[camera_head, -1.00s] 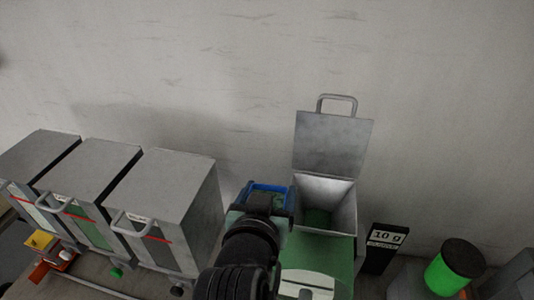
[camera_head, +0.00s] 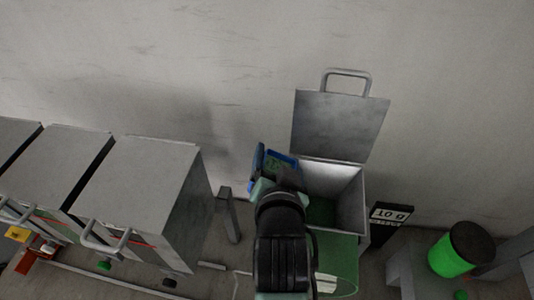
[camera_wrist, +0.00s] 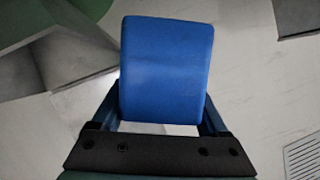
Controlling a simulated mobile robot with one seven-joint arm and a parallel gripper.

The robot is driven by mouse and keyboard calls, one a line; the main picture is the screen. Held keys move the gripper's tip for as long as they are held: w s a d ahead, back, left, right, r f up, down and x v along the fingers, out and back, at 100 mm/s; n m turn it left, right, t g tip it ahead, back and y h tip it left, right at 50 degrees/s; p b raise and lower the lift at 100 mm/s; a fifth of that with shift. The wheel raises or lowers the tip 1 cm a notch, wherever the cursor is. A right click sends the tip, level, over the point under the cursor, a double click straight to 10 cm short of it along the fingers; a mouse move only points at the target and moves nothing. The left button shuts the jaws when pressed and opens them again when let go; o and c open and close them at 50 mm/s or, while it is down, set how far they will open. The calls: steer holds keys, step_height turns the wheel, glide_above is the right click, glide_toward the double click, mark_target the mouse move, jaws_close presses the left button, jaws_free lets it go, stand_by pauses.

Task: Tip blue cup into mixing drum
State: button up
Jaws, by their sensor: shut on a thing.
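The blue cup (camera_head: 258,157) is held by my gripper (camera_head: 275,182) just left of the mixing drum's open mouth. Green material (camera_head: 276,164) shows inside the cup, and the cup looks somewhat tilted. In the wrist view the blue cup (camera_wrist: 167,70) sits between the two fingers of my gripper (camera_wrist: 163,112), which is shut on it. The mixing drum has a grey square hopper (camera_head: 346,187) with its lid (camera_head: 338,122) raised, above a green rounded body (camera_head: 340,262). Some green shows at the hopper's bottom. My arm hides part of the drum.
Several grey lidded bins (camera_head: 140,185) stand at the left. A grey post (camera_head: 229,215) stands between the bins and my arm. Right of the drum are a black "10 g" display (camera_head: 391,220) and a green container with a dark top (camera_head: 455,255). The wall is behind.

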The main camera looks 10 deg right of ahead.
steer(key=shift+d+f+m+t+y+b, duration=0.2)
steer(key=shift+f+m+y+b, duration=0.1)
steer(key=shift+m+b, duration=0.25)
steer(key=shift+d+f+m+t+y+b, duration=0.2)
steer(key=shift+m+y+b, duration=0.1)
steer(key=shift+m+b, duration=0.25)
steer(key=shift+s+d+r+m+y+b, duration=0.25)
steer(key=shift+d+m+y+b, duration=0.2)
steer(key=shift+m+b, duration=0.3)
steer(key=d, duration=0.1)
steer(key=m+t+b, duration=0.1)
steer(key=d+r+m+y+b, duration=0.1)
steer(key=shift+s+d+r+m+t, duration=0.1)
steer(key=shift+s+d+m+t, duration=0.15)
steer(key=shift+s+d+t, duration=0.1)
steer(key=m, duration=0.1)
steer(key=m+t, duration=0.1)
steer(key=m+b, duration=0.1)
steer(key=shift+d+r+y, duration=0.25)
steer(key=shift+d+r, duration=0.05)
steer(key=shift+r, duration=0.1)
steer(key=m, duration=0.1)
steer(key=m+t, duration=0.1)
steer(key=r+m, duration=0.1)
steer(key=m, duration=0.1)
steer(key=shift+s+d+t+b, duration=0.2)
steer(key=shift+d+t+b, duration=0.15)
steer(key=shift+d, duration=0.05)
